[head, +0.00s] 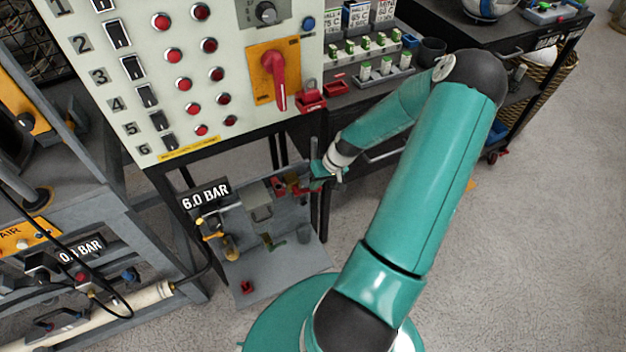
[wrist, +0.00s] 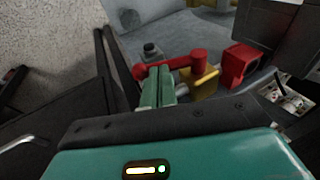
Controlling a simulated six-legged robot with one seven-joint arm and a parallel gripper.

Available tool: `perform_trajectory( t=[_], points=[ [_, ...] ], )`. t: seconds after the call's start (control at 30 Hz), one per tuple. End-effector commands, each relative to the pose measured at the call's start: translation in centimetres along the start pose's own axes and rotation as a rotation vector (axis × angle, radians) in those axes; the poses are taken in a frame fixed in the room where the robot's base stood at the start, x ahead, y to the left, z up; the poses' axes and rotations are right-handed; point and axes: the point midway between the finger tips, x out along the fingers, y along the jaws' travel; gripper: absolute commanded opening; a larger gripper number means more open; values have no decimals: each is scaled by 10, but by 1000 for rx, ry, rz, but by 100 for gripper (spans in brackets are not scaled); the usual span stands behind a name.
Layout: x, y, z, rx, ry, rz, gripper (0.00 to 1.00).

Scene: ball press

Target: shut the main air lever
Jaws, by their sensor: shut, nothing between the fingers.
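A red lever (wrist: 188,61) with a rounded pivot end shows in the wrist view, lying roughly level across the picture. I take it to be the main air lever. My gripper (wrist: 155,82) has its green fingers shut and empty, up against or very close to the lever's left part; I cannot tell whether they touch. In the head view, my gripper (head: 317,172) is at the right side of the grey air panel, and small red parts (head: 279,187) show just left of it. The lever's detail is too small there.
A yellow part (wrist: 204,84) and a red block (wrist: 238,65) sit close right of the lever. A "6.0 BAR" display (head: 205,195) stands at the panel's left. The control board (head: 190,110) with a red rotary handle (head: 274,78) overhangs above. Open floor (head: 520,260) lies to the right.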

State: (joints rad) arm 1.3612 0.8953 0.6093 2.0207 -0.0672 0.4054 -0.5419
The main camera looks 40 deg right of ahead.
Motion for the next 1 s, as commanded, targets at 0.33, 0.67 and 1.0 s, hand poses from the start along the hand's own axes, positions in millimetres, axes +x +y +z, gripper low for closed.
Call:
perform_trajectory(
  t=[0.33, 0.67, 1.0],
  points=[
    [19, 11, 4, 67, 3, -309, 0],
    [39, 14, 8, 125, 1, -616, 0],
    [58, 11, 12, 184, 0, -921, 0]
  ],
)
